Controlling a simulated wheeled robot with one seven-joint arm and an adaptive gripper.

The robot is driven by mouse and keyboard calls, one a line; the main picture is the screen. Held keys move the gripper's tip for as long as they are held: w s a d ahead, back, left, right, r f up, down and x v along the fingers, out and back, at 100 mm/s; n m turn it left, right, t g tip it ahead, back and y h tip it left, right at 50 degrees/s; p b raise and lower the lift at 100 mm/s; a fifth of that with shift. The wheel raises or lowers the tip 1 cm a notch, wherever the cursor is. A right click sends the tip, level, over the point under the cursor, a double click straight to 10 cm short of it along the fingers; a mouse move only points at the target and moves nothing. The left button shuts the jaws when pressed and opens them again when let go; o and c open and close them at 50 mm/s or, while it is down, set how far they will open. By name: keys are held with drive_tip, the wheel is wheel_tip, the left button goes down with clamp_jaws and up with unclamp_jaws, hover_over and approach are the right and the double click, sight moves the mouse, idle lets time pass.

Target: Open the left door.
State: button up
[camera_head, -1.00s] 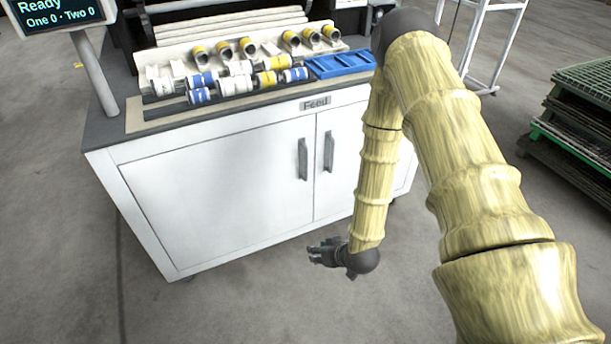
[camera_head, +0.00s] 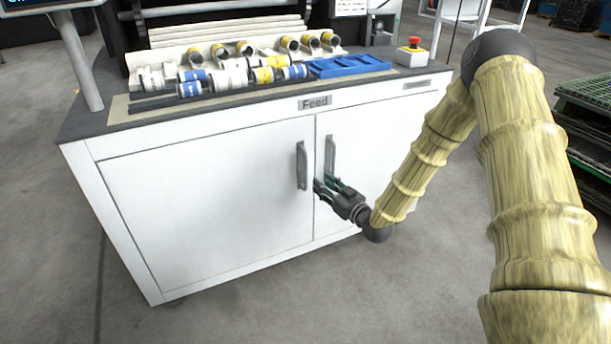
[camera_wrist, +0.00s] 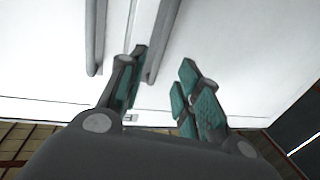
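The left door (camera_head: 205,210) is a wide white panel on the front of the Feed cabinet and looks closed. Its grey vertical bar handle (camera_head: 301,165) is at its right edge, and it also shows at the left of the wrist view (camera_wrist: 94,38). The right door's handle (camera_head: 330,155) stands just beside it, and it also shows in the wrist view (camera_wrist: 164,38). My gripper (camera_head: 322,187) is open and empty in front of the doors, near the lower ends of the handles. In the wrist view my fingers (camera_wrist: 162,88) are spread below the right handle; contact cannot be told.
The countertop (camera_head: 118,122) carries several rolls, a blue tray (camera_head: 347,66) and a red stop button (camera_head: 413,44). A monitor post (camera_head: 78,62) stands at the left. Green racks (camera_head: 590,95) are at the right. The floor before the left door is clear.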

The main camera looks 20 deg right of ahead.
sight(306, 170)
drive_tip(key=b+x, duration=0.2)
drive_tip(key=x, duration=0.8)
drive_tip(key=shift+w, duration=0.2)
clamp_jaws()
